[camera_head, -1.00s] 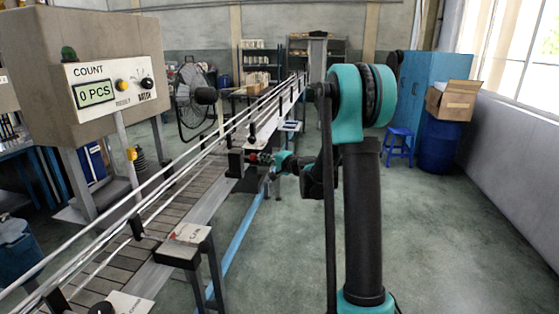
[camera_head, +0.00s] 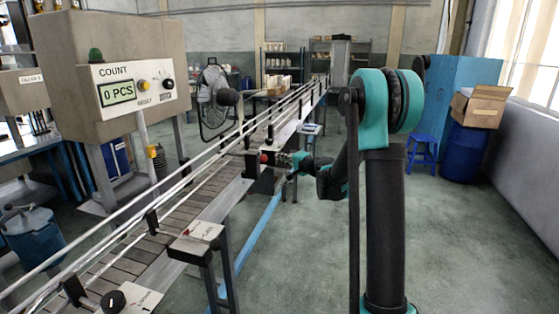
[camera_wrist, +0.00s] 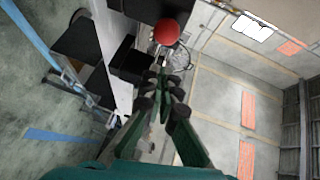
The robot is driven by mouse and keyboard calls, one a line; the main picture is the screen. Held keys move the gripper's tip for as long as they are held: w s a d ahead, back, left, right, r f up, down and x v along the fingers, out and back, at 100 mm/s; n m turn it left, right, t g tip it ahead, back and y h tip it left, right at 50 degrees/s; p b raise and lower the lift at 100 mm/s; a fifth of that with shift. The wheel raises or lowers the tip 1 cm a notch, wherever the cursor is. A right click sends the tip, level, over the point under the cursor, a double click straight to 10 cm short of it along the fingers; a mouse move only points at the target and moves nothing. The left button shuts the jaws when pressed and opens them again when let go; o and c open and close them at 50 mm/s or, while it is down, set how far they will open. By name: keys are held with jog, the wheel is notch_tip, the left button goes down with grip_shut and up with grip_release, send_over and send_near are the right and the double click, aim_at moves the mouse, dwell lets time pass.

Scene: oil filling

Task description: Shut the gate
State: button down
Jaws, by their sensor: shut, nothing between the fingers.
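The gate's red knob (camera_head: 264,158) shows beside black blocks (camera_head: 252,169) at the conveyor's right edge in the head view. I cannot clearly tell the gate panel itself or how far open it stands. In the wrist view the round red knob (camera_wrist: 167,32) is just past my fingertips, with black blocks (camera_wrist: 131,63) to its left. My gripper (camera_wrist: 160,76) is shut and empty, its tips pointing toward the knob. It is small in the head view (camera_head: 275,159), close to the knob on its right side; whether they touch I cannot tell.
The conveyor (camera_head: 190,205) with rails runs from front left to the back. A counter box (camera_head: 125,85) reading 0 PCS stands at left. A small labelled stand (camera_head: 198,236) is in front of the gate. Floor on the right is open, up to a blue stool (camera_head: 422,150).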

jog(key=v, duration=1)
jog(key=s+f+n+g+h, duration=0.2)
jog(key=s+f+n+g, duration=0.15)
jog(key=s, duration=0.55)
jog(key=s+f+n+g+h, duration=0.1)
jog(key=s+f+n+g, duration=0.1)
jog(key=s+f, duration=0.45)
jog(key=s+d+f+n+g+h, duration=0.1)
jog(key=s+d+f+h, duration=0.2)
jog(key=s, duration=0.8)
jog(key=s+d+f+n+g+h, duration=0.2)
jog(key=s+d+f+h, duration=0.2)
jog(key=s, duration=0.7)
jog(key=d+f, duration=0.2)
jog(key=d, duration=0.1)
jog(key=shift+d, duration=0.3)
jog(key=shift+s, duration=0.1)
